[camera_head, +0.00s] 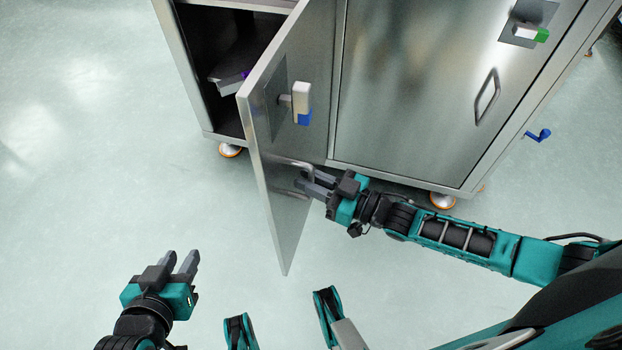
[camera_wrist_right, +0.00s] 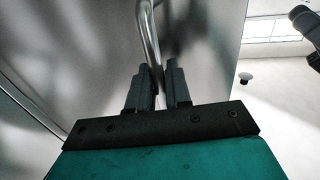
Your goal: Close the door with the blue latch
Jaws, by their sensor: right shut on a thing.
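The metal door with the blue latch (camera_head: 303,118) stands swung open on the left side of the steel cabinet. The door panel (camera_head: 283,215) sticks out toward me, and its latch has a white body with a blue end. My right gripper (camera_head: 311,186) is at the door's curved metal handle (camera_head: 296,163), below the latch. In the right wrist view, the handle (camera_wrist_right: 150,40) runs between the two fingers, which are shut on it. My left gripper (camera_head: 183,262) is apart from the door, over the floor at lower left, its fingers spread with a gap and nothing between them.
The dark compartment (camera_head: 215,50) behind the open door holds a grey object (camera_head: 232,72), partly hidden. A second door (camera_head: 420,90) on the right is shut, with a green latch (camera_head: 541,35) and its own handle (camera_head: 487,97). The floor at left is clear.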

